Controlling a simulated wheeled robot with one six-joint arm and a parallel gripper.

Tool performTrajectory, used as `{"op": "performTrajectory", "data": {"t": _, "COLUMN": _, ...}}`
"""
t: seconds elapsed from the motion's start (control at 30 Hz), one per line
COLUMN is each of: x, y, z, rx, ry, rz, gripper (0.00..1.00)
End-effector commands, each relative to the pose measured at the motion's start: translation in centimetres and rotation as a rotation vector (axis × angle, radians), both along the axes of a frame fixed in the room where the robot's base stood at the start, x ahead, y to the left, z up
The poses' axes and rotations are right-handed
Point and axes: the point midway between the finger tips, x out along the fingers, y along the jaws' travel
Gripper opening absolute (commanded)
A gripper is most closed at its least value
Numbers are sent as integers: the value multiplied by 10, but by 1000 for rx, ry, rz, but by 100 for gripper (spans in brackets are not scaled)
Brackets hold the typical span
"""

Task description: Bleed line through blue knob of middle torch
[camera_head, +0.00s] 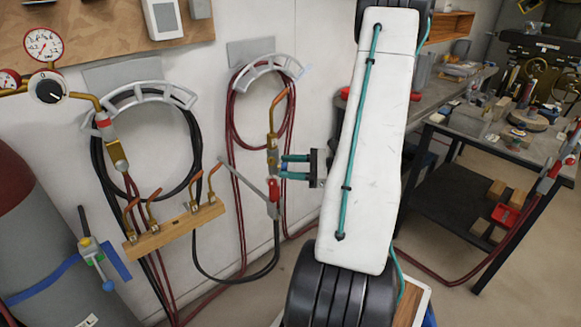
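The middle torch (272,150) hangs upright by the wall, with a brass body, a copper tip bent at the top and a red part (273,190) lower down. A small blue knob (284,167) shows on its right side, partly hidden by my gripper. My gripper (283,167) reaches in from the right with its two teal fingers spread one above the other. The fingertips are at the torch's right side, around the height of the blue knob. The fingers look apart, and I see no clear contact with the knob.
A left torch (117,155) hangs by a gauge (44,44) and a gas cylinder (35,230). A wooden rack (175,228) holds several copper tips. Hoses loop on wall hangers (265,65). A cluttered workbench (490,140) stands right, with another torch (570,145) at its edge.

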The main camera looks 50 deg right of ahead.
Motion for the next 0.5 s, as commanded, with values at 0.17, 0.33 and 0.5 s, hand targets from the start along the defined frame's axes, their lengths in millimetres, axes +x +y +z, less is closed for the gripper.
{"op": "performTrajectory", "data": {"t": 0.17, "x": -10, "y": -7, "z": 0, "rx": 0, "ry": 0, "rz": -2, "gripper": 45}}
{"op": "performTrajectory", "data": {"t": 0.33, "x": -36, "y": -23, "z": 0, "rx": 0, "ry": 0, "rz": -4, "gripper": 45}}
{"op": "performTrajectory", "data": {"t": 0.5, "x": -57, "y": -36, "z": 0, "rx": -1, "ry": 0, "rz": -3, "gripper": 45}}
